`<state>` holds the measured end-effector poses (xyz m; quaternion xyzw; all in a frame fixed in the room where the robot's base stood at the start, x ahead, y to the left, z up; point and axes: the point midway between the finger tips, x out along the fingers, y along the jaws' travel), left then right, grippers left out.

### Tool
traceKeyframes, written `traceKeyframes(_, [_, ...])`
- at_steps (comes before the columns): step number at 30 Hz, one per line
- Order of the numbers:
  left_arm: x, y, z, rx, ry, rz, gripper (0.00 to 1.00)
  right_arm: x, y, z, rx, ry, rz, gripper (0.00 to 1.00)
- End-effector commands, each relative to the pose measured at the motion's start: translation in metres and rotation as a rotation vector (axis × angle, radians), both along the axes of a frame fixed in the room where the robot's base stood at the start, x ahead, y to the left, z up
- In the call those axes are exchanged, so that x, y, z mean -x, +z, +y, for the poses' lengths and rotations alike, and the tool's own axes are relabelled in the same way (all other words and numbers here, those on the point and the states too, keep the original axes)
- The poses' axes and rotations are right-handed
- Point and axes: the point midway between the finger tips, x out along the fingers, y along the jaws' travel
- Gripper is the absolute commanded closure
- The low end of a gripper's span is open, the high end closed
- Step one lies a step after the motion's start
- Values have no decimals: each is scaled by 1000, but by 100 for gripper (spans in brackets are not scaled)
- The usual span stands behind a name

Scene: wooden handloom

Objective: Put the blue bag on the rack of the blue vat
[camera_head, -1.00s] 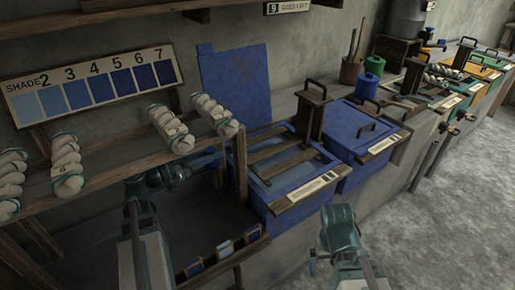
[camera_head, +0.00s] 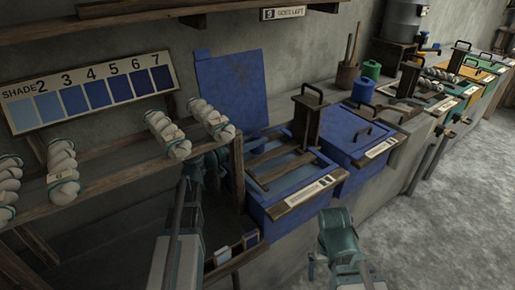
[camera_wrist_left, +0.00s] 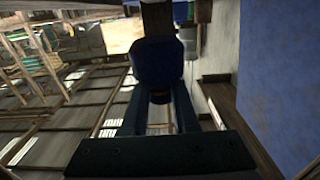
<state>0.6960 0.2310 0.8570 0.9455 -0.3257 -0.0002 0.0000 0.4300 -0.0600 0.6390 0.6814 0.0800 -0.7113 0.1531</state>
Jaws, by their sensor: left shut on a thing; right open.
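My left gripper (camera_head: 208,165) is behind the wooden shelf with the white skeins, left of the open blue vat. In the left wrist view it is shut on the dark blue bag (camera_wrist_left: 157,62). In the head view the bag is mostly hidden by the skeins and the shelf post. The blue vat (camera_head: 285,212) stands with its lid (camera_head: 232,90) raised behind it. Its wooden rack (camera_head: 285,168) lies across the top, with bare slats. My right gripper (camera_head: 337,232) is open and empty in front of the vats.
A wooden post (camera_head: 238,172) stands between my left gripper and the vat. An upright wooden block with a handle (camera_head: 306,118) rises at the vat's right side. A second blue vat with a closed lid (camera_head: 352,128) is beside it. A shade board (camera_head: 88,95) hangs behind the shelf.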

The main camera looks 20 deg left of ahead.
Motion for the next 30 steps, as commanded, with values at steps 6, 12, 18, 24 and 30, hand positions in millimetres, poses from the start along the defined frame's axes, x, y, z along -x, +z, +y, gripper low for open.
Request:
traceKeyframes(6, [-3, 0, -3, 0, 1, 0, 100, 0, -1, 0, 0, 0, 0, 0])
traceKeyframes(12, [-3, -16, -3, 0, 1, 0, 100, 0, -16, 0, 0, 0, 0, 0])
traceKeyframes(18, [-3, -37, -3, 0, 1, 0, 100, 0, -37, -1, 3, 1, -1, 0])
traceKeyframes(24, [-3, -35, -2, 0, 0, 0, 100, 0, -35, -1, 3, 1, -1, 0])
traceKeyframes(30, [-3, -39, -2, 0, 0, 0, 100, 0, -39, -1, 4, 1, -1, 0])
